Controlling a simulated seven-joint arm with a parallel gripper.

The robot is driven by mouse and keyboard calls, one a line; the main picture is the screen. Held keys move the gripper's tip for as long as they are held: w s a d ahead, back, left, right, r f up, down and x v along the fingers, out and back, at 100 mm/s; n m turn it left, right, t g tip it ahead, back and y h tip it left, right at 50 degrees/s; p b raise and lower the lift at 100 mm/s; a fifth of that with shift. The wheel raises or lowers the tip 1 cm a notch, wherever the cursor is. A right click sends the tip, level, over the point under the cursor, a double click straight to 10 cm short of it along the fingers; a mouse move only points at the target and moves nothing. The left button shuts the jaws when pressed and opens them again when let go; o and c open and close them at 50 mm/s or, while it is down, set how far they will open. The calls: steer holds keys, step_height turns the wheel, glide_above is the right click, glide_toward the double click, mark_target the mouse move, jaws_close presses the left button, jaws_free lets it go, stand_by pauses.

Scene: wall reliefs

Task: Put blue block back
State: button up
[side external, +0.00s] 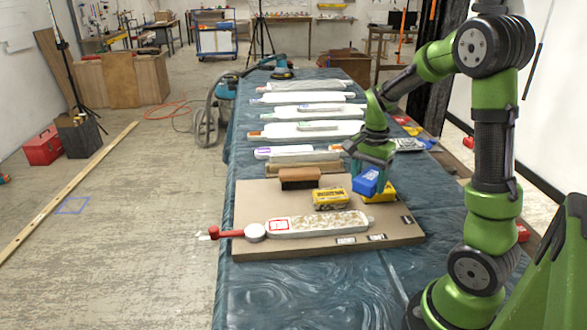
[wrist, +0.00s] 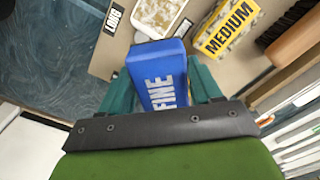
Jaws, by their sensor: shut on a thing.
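The blue block (side external: 366,182) is held in my gripper (side external: 370,172) above the right part of a tan board (side external: 300,187). In the wrist view the blue block (wrist: 158,75) is marked FINE and sits between the two teal fingers of my gripper (wrist: 160,88). A second yellow block (side external: 330,198), marked MEDIUM in the wrist view (wrist: 228,30), lies on the board to the left.
A brown brush (side external: 300,178) lies on the board behind the yellow blocks. A white relief panel (side external: 318,224) with a red-handled tool (side external: 228,233) lies at the front. Several white panels (side external: 305,130) line the table behind. Small labels lie along the board's front and right edges.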

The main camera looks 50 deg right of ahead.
steer(key=w+d+m, duration=0.9)
steer(key=w+d, duration=0.2)
steer(key=d, duration=0.2)
steer(key=f, duration=0.8)
steer(key=shift+w+d+f, duration=0.15)
steer(key=shift+d+f, duration=0.05)
steer(key=shift+f, duration=0.1)
steer(key=shift+f, duration=0.15)
steer(key=o, duration=1)
